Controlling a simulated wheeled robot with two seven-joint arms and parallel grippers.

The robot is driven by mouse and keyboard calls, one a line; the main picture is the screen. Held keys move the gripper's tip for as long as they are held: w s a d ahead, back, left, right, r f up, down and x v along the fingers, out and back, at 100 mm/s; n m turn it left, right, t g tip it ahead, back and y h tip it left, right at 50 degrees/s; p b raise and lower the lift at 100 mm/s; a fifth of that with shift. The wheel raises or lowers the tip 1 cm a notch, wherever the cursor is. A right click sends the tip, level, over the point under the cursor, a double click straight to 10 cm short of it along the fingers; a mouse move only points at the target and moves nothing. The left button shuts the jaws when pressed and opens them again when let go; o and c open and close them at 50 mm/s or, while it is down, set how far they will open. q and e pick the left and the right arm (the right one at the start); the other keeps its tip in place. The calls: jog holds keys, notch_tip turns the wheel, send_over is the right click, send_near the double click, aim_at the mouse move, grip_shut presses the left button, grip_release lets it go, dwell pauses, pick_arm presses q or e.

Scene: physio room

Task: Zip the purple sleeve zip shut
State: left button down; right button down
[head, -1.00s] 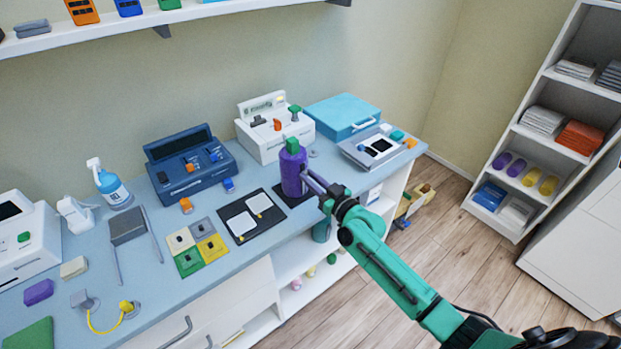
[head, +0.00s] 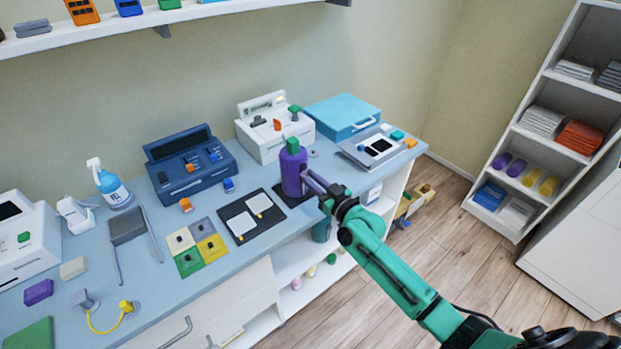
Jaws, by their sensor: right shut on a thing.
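The purple sleeve (head: 291,172) stands upright on a dark base on the blue counter, with a green piece (head: 293,145) at its top. My right gripper (head: 308,177) reaches in from the right and its fingers meet the right side of the sleeve. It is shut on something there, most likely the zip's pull. The zip and pull are too small and too hidden by the fingers to make out. My left gripper is not in view.
A black mat with two white pads (head: 239,227) lies left of the sleeve. A white device (head: 272,132) and a dark blue device (head: 187,167) stand behind. A turquoise case (head: 340,114) is at the back right. Shelves (head: 345,245) lie below the counter.

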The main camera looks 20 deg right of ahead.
aim_at(303, 190)
notch_tip(303, 190, down, 8)
jog(key=b, duration=0.7)
jog(key=shift+r, duration=0.15)
jog(key=shift+s+r, duration=0.1)
jog(key=c, duration=0.8)
grip_release()
jog(key=v, duration=1.4)
jog(key=shift+s+b, duration=0.15)
jog(key=shift+b, duration=0.3)
